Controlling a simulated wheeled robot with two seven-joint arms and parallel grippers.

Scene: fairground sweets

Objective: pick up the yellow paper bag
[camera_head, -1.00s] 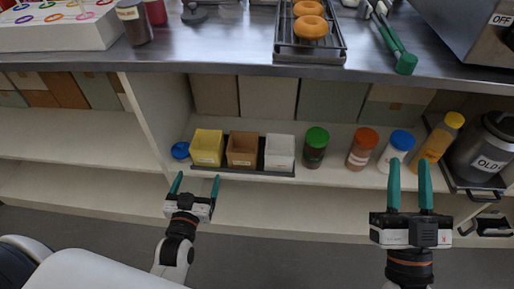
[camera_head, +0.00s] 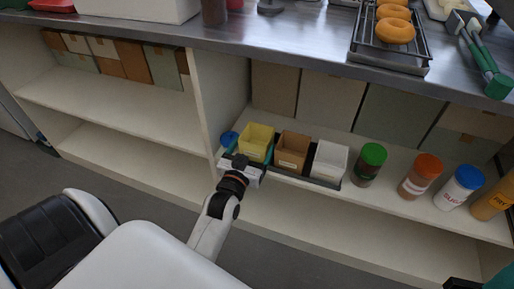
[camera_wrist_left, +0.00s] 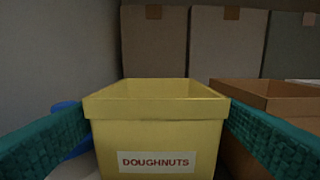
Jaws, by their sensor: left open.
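The yellow paper bag (camera_head: 257,139), open at the top, stands on the shelf under the counter, at the left end of a row of three. In the left wrist view the yellow bag (camera_wrist_left: 155,108) is straight ahead, with a "DOUGHNUTS" label on its front. My left gripper (camera_head: 249,153) is open, with one teal finger on each side of the bag. Small gaps seem to show between fingers and bag. My right gripper (camera_head: 500,279) shows only as a teal piece at the bottom right corner; its jaws are cut off.
A brown bag (camera_head: 292,149) stands close to the right of the yellow one, then a white bag (camera_head: 329,161), on a dark tray. A blue lid (camera_head: 228,138) lies to the left. Several jars stand further right. The metal counter (camera_head: 290,43) overhangs the shelf.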

